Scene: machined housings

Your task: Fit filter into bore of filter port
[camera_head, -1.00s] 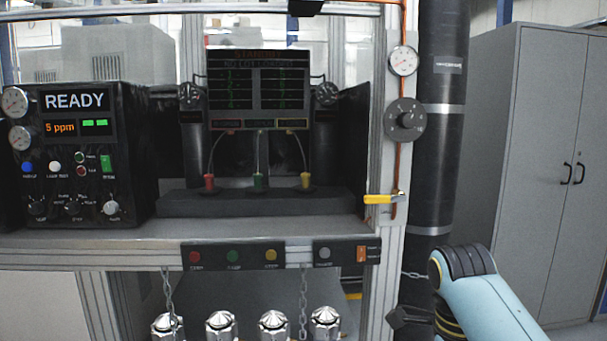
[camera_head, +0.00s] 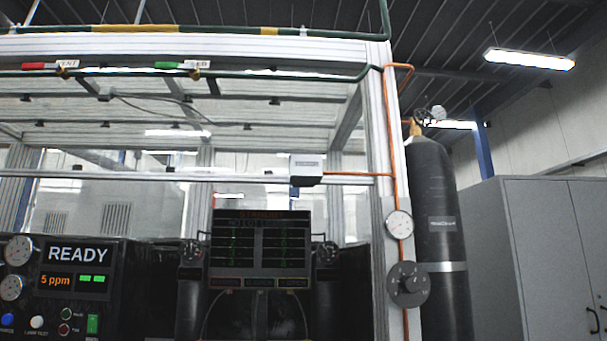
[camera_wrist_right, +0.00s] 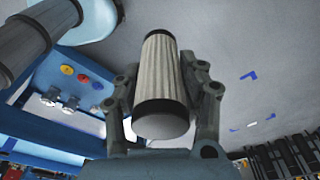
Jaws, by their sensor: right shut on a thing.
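In the right wrist view my right gripper (camera_wrist_right: 164,98) is shut on the filter (camera_wrist_right: 161,70). The filter is a pale pleated cylinder with dark end caps, and its near end face is light. It lies lengthwise between the two fingers and points away from the wrist. I cannot make out the filter port or its bore in either view. My left gripper is in neither view.
In the head view a control box reading READY (camera_head: 78,255), a dark display (camera_head: 261,250) and a black cylinder (camera_head: 436,200) stand by an aluminium frame (camera_head: 376,150). Grey cabinets (camera_head: 540,255) are at right. The right wrist view shows a blue panel with coloured buttons (camera_wrist_right: 82,76).

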